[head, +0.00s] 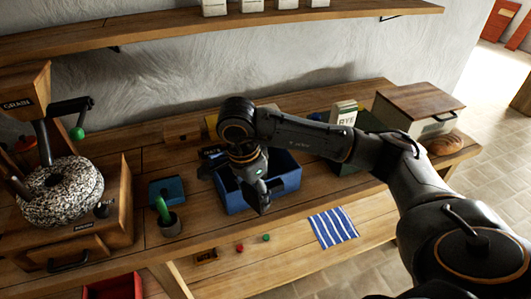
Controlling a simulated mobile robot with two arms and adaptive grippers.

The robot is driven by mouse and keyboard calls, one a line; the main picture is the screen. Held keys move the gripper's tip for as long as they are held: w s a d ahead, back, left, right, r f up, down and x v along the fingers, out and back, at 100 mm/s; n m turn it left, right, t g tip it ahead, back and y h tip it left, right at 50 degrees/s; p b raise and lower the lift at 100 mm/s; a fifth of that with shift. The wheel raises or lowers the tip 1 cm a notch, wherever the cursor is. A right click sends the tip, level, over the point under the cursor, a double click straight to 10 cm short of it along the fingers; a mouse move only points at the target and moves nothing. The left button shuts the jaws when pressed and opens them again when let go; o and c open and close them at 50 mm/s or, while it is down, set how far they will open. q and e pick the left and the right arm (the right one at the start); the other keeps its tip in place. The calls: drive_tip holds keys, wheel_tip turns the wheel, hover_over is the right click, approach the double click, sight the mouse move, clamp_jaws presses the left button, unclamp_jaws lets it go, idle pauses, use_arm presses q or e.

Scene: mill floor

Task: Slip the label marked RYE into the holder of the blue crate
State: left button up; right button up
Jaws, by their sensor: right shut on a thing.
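The blue crate (289,186) stands on the bench, its open top facing up, partly covered by my right arm. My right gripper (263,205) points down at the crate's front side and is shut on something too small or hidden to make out. I cannot tell whether it touches the crate. The crate's label holder cannot be made out. A pale upright piece marked RYE (344,116) shows behind my right forearm, at the dark green crate (350,162). I cannot tell whether it is a loose label. My left gripper is not in view.
A grain mill with a speckled stone (60,190) stands at the left. A striped cloth (333,227) lies at the front. A bread box (425,103) and a loaf (444,145) are at the right.

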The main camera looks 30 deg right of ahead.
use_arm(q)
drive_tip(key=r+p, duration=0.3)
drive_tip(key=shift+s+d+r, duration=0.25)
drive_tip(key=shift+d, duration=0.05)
use_arm(e)
drive_tip(key=w+d+m, duration=0.3)
drive_tip(key=d+m, duration=0.1)
drive_tip(key=m, duration=0.6)
drive_tip(key=w+d+r+m+g+y, duration=0.1)
drive_tip(key=w+d+m, duration=0.2)
drive_tip(key=m, duration=0.8)
drive_tip(key=shift+w+d+r+g+y, duration=0.15)
drive_tip(key=shift+w+d+g+y, duration=0.2)
drive_tip(key=shift+d, duration=0.6)
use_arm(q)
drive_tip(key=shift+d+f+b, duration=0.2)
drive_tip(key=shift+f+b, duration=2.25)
use_arm(e)
drive_tip(key=shift+f, duration=3.6)
drive_tip(key=o, duration=1.3)
drive_tip(key=shift+c, duration=0.2)
